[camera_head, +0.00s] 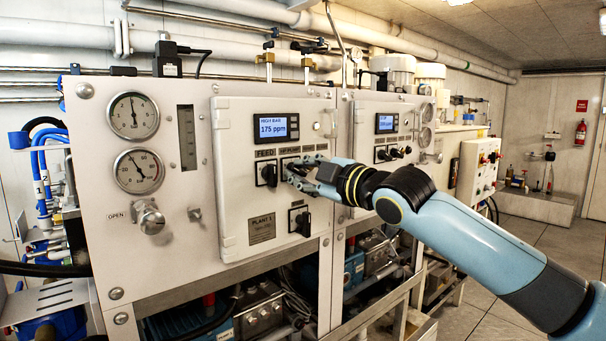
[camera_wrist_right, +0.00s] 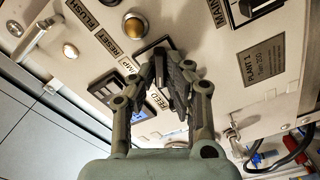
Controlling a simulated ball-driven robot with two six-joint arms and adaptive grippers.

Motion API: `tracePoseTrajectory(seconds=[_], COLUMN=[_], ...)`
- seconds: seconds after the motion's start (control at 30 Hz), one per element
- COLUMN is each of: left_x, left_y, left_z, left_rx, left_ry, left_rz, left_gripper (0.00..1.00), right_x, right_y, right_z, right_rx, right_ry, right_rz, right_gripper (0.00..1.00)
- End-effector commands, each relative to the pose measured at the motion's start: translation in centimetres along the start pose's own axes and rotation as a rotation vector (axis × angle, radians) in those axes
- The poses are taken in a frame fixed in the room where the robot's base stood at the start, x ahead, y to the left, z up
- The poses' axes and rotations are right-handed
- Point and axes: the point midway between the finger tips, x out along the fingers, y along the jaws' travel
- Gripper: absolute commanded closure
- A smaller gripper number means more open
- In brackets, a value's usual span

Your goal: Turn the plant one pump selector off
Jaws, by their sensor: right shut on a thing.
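The plant one panel (camera_head: 235,200) carries a PLANT 1 plate (camera_head: 262,229), which also shows in the right wrist view (camera_wrist_right: 262,65). My right gripper (camera_head: 293,172) is at the pump selector, just right of the feed selector (camera_head: 267,174). In the right wrist view, my right gripper (camera_wrist_right: 172,75) has its fingers closed about the pump selector (camera_wrist_right: 156,47). The fingers hide most of its knob, so I cannot read its position. My left gripper is not in view.
A lit display (camera_head: 273,128) reads 175 ppm above the selectors. Another black selector (camera_head: 300,220) sits below my right gripper. A second panel (camera_head: 385,135) stands to the right, behind my right arm. Gauges (camera_head: 139,171) are on the left.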

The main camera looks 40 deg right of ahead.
Motion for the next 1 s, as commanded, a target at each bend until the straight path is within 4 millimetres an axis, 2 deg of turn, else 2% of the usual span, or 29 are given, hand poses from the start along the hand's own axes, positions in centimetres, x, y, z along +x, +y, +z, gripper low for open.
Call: tracePoseTrajectory(seconds=[0.3, 0.33, 0.5, 0.8, 1.0], left_x=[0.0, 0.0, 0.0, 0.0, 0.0], left_y=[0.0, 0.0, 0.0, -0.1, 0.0], left_z=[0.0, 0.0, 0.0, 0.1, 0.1], left_rx=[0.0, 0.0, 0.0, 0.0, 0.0], left_ry=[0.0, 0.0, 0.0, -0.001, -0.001], left_rz=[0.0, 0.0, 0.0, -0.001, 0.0], left_gripper=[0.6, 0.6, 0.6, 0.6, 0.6], right_x=[0.0, 0.0, 0.0, -0.2, -2.6], right_y=[0.0, 0.0, 0.0, 0.0, -0.1], right_z=[0.1, 0.1, 0.1, 0.1, 0.1], right_rx=[-0.006, -0.006, -0.004, -0.004, -0.01], right_ry=[-0.001, -0.001, -0.001, -0.001, 0.0], right_rz=[-0.001, -0.001, -0.001, -0.001, -0.004], right_gripper=[1.0, 0.86, 0.65, 0.65, 0.65])
